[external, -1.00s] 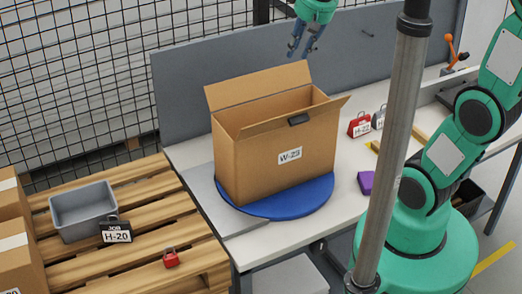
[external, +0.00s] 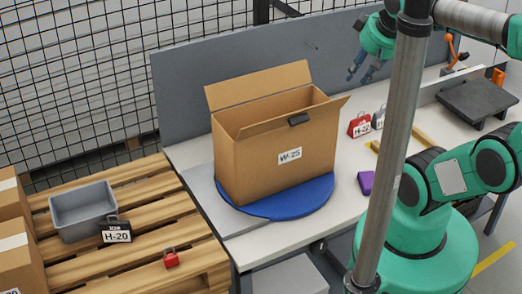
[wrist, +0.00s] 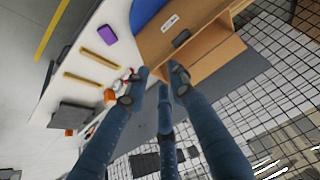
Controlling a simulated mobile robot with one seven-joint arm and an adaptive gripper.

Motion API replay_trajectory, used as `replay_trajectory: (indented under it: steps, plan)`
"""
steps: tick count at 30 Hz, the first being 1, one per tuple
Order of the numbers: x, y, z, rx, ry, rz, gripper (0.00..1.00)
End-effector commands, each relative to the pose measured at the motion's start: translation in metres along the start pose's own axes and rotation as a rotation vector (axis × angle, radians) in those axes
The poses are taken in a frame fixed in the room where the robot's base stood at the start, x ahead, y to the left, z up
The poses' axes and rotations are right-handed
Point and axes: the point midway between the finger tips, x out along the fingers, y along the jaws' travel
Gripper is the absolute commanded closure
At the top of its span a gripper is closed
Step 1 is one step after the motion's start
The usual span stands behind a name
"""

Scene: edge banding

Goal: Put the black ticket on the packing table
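The black ticket (external: 116,231), marked H-20, stands on the wooden pallet at the left, against the front right corner of a grey bin. The packing table (external: 256,245) is the white-topped bench in the middle. My gripper (external: 362,74) is high over the back right of the table, far from the ticket. Its blue fingers are spread and empty; they also show in the wrist view (wrist: 158,88). The ticket is not seen in the wrist view.
An open cardboard box (external: 262,160) stands on a blue turntable (external: 300,205). A purple block (external: 365,183), a red ticket (external: 359,125) and a grey ticket (external: 379,118) are on the table. The grey bin (external: 82,208) and a small red item (external: 171,258) are on the pallet. A grey pole stands in front.

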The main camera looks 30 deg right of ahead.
Motion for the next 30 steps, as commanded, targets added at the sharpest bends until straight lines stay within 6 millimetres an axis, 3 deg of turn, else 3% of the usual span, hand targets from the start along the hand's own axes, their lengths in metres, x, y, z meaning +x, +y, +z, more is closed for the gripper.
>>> replay_trajectory:
  steps: [2,5,20,26,30]
  plan:
    - [0.0,0.0,0.0,0.0,0.0,0.0,0.76]
    - [0.0,0.0,0.0,0.0,0.0,0.0,0.67]
    - [0.003,-0.001,-0.004,-0.006,0.003,-0.002,0.67]
    - [0.023,-0.01,-0.026,-0.043,0.028,-0.009,0.67]
    - [0.052,-0.024,-0.056,-0.094,0.065,-0.02,0.67]
